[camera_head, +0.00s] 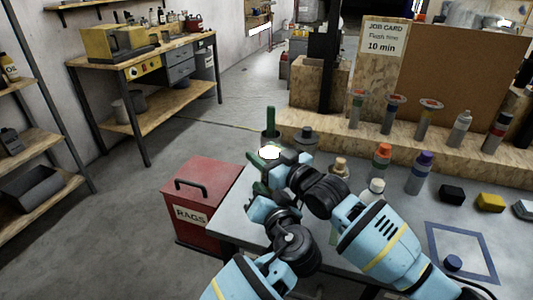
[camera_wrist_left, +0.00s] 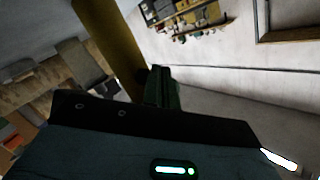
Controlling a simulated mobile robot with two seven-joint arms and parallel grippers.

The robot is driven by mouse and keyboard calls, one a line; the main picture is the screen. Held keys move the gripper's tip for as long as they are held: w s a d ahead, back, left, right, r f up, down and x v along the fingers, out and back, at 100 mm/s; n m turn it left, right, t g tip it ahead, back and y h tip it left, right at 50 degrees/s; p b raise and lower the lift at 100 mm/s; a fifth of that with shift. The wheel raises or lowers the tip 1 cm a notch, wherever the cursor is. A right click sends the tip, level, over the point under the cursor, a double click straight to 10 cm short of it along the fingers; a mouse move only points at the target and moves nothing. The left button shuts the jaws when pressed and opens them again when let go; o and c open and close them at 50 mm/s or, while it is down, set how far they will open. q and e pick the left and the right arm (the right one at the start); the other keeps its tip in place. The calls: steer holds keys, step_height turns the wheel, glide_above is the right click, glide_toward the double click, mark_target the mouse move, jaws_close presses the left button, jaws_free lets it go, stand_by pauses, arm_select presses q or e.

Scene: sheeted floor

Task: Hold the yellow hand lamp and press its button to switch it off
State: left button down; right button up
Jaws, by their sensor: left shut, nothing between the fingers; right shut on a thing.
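A bright white oval (camera_head: 268,152) glows at the right gripper (camera_head: 261,160) in the head view; it looks like the lit face of the hand lamp, whose body is mostly hidden there. In the left wrist view a dull yellow cylinder (camera_wrist_left: 108,38), apparently the lamp body, slants down behind my left fingers. My right gripper is shut on the lamp. My left gripper (camera_head: 260,187) is just below it, shut and empty; its dark fingers (camera_wrist_left: 160,88) appear beside the cylinder. Whether they touch it is unclear, and I cannot make out the button.
The grey bench (camera_head: 233,226) lies under my arms, with several bottles and cans on its right. A red rags bin (camera_head: 208,212) stands left of it. A wooden ledge (camera_head: 400,147) runs along the back. A workbench (camera_head: 140,82) stands at the far left.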

arm_select(q)
steer(key=shift+s+a+f, duration=0.1)
steer(key=shift+a+f, duration=0.05)
steer(key=shift+f, duration=0.2)
steer(key=s, duration=0.1)
steer(key=s+a, duration=0.1)
steer(key=s, duration=0.1)
steer(key=s+a, duration=0.1)
steer(key=s, duration=0.1)
steer(key=shift+s+r, duration=0.2)
steer(key=shift+s, duration=0.05)
steer(key=shift+d, duration=0.1)
stand_by(1.9)
steer(key=s, duration=0.1)
steer(key=s+a, duration=0.1)
steer(key=s, duration=0.1)
steer(key=shift+s+r, duration=0.1)
steer(key=shift+s, duration=0.1)
steer(key=shift+w+d, duration=0.1)
